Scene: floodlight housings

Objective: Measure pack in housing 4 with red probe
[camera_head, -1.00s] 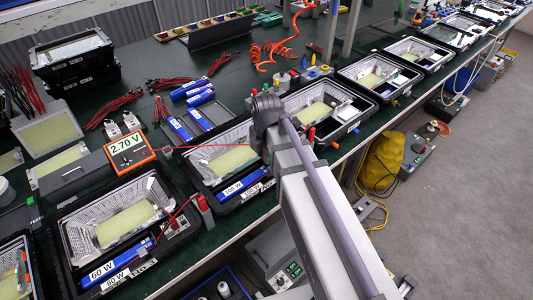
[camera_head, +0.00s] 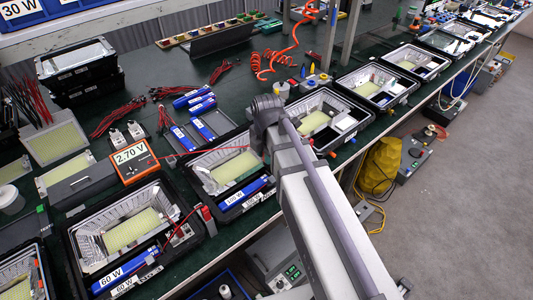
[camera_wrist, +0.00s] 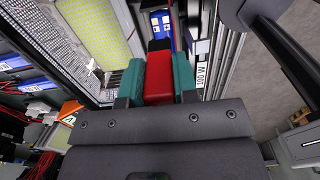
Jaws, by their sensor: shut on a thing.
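In the wrist view my gripper (camera_wrist: 157,80) is shut on the red probe (camera_wrist: 159,68), its teal finger pads on either side. Ahead of the probe is a blue pack (camera_wrist: 160,22), beside a white 100 W label (camera_wrist: 201,73). I cannot tell whether the tip touches the pack. In the head view my arm hides the gripper. A 100 W housing (camera_head: 195,165) holds a yellow panel and a blue pack (camera_head: 240,192) at its front. The orange meter (camera_head: 132,165) reads 2.70 V, and a red lead runs from it towards my arm.
A 60 W housing (camera_head: 75,262) stands at the left front, with a red clip-like part (camera_head: 207,212) at its right corner. Another open housing (camera_head: 345,103) is right of my arm. Blue packs (camera_head: 202,128) lie in a tray behind. Grey floor lies right of the bench.

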